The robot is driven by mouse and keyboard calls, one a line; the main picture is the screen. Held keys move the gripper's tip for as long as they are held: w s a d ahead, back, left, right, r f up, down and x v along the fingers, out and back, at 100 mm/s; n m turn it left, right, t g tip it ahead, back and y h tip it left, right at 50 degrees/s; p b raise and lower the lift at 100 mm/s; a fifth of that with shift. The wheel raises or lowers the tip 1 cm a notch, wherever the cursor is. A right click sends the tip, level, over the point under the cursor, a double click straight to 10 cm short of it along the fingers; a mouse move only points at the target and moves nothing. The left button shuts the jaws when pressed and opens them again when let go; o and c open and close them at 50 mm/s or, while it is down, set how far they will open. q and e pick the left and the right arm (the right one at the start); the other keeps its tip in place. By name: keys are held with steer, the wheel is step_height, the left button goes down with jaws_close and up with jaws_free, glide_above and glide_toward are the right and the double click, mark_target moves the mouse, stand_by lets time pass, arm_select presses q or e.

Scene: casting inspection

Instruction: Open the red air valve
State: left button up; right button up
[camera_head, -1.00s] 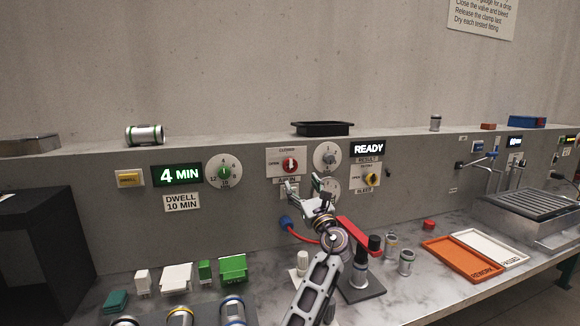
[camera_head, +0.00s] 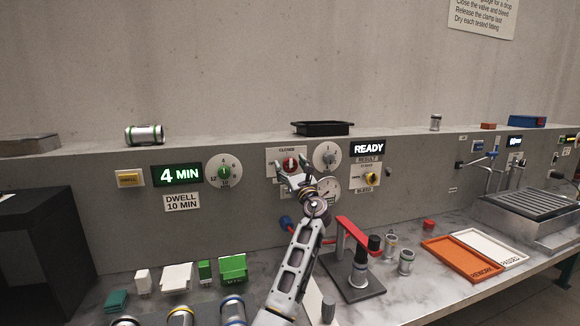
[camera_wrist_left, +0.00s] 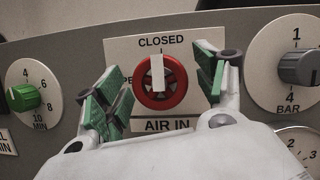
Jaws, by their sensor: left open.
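The red air valve (camera_head: 291,163) is a round red knob on a white plate on the grey panel. In the left wrist view the red air valve (camera_wrist_left: 160,84) has a white bar standing upright, pointing at the word CLOSED, with AIR IN below. My left gripper (camera_head: 293,172) is in front of the valve and partly hides its plate. In the left wrist view its green-padded fingers (camera_wrist_left: 158,88) are open, one on each side of the knob. I cannot tell how far they are from the panel. My right gripper is not in view.
A grey pressure knob (camera_head: 327,155) and a gauge (camera_head: 328,191) sit right of the valve. A green dwell dial (camera_head: 223,173) is to the left. A red-armed clamp (camera_head: 357,234) stands on the bench below right. A black tray (camera_head: 322,128) rests on the ledge above.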

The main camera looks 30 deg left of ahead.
arm_select(q)
steer(key=shift+w+a+r, duration=0.1)
steer(key=shift+a+r, duration=0.05)
steer(key=shift+a, duration=0.05)
steer(key=c, duration=1.1)
steer(key=shift+o, duration=0.2)
